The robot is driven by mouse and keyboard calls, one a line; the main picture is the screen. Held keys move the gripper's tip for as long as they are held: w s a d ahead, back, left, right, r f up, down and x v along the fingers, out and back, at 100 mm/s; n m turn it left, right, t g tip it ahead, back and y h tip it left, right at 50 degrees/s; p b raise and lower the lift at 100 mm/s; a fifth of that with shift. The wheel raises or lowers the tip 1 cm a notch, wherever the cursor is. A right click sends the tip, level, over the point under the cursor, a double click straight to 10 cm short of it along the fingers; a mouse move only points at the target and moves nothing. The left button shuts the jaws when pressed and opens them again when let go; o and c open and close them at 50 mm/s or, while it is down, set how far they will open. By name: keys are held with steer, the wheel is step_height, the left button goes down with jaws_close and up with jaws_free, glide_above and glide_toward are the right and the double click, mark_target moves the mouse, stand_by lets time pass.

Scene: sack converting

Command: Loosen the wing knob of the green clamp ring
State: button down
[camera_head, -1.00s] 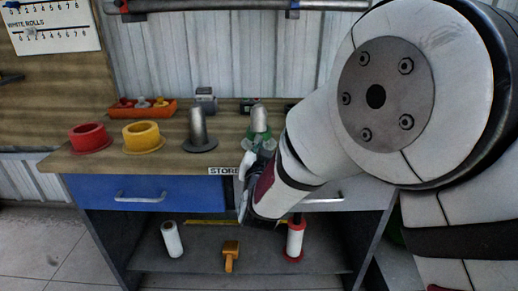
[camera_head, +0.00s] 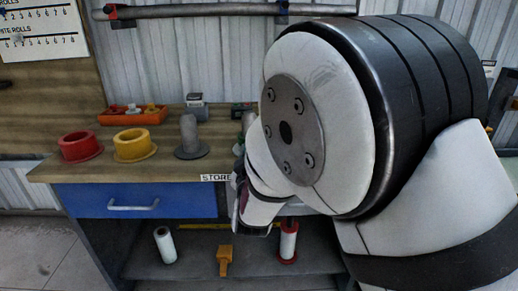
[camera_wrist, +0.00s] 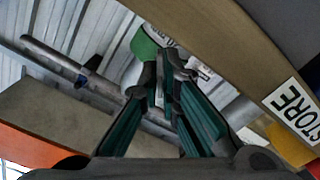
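The green clamp ring (camera_wrist: 144,45) shows only in part in the wrist view, as a green patch beside a pale rounded post, just beyond my fingertips. In the head view it is nearly all hidden behind my arm, at the worktop's front edge. My gripper (camera_wrist: 162,76) has its two teal-sided fingers converging close together at the ring. A narrow grey piece shows between the fingertips; I cannot tell whether it is the wing knob or whether the fingers touch it. The head view hides the fingertips.
A grey flanged post (camera_head: 191,137), a yellow ring (camera_head: 134,145) and a red ring (camera_head: 80,147) stand along the worktop (camera_head: 50,174). An orange tray (camera_head: 133,115) lies behind them. Below are a blue drawer (camera_head: 135,200) and a shelf with rolls. A "STORE" label (camera_head: 215,178) marks the front edge.

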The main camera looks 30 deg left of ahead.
steer(key=n+p, duration=0.2)
steer(key=n, duration=0.3)
steer(key=shift+n+p, duration=0.4)
steer(key=n+p, duration=0.4)
steer(key=n, duration=0.2)
steer(key=n+p, duration=0.4)
steer(key=n, duration=0.2)
steer(key=shift+n, duration=0.3)
steer(key=n+p, duration=0.2)
steer(key=n, duration=0.3)
steer(key=shift+n, duration=0.4)
steer(key=c, duration=1.8)
jaws_free()
steer(key=shift+r, duration=0.1)
